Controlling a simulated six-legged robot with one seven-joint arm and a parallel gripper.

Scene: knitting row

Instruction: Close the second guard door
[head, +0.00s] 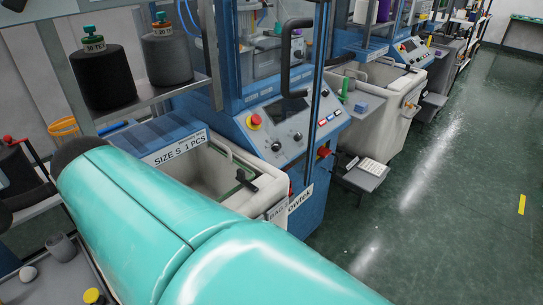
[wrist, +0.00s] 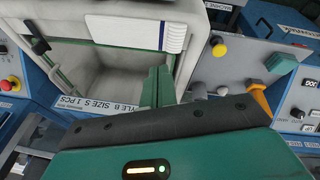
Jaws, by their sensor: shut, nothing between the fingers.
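A clear guard door with a dark blue edge (head: 317,95) and a black upright handle (head: 289,58) stands in front of the nearer knitting machine in the head view. It appears swung out from the machine. Another machine (head: 372,42) stands behind it to the right; its door is too small to judge. Which door counts as second cannot be told. My gripper (wrist: 159,76) shows in the wrist view with its green fingers together and empty, over a pale bin (wrist: 100,51). No guard door is clear in that view. In the head view my teal arm hides my gripper.
A control panel (head: 288,122) with a red button sits below the door. A pale bin (head: 205,172) stands beside it, and another bin (head: 385,105) farther back. A shelf with dark yarn cones (head: 103,76) is at the left. The green floor (head: 450,180) at right is largely open.

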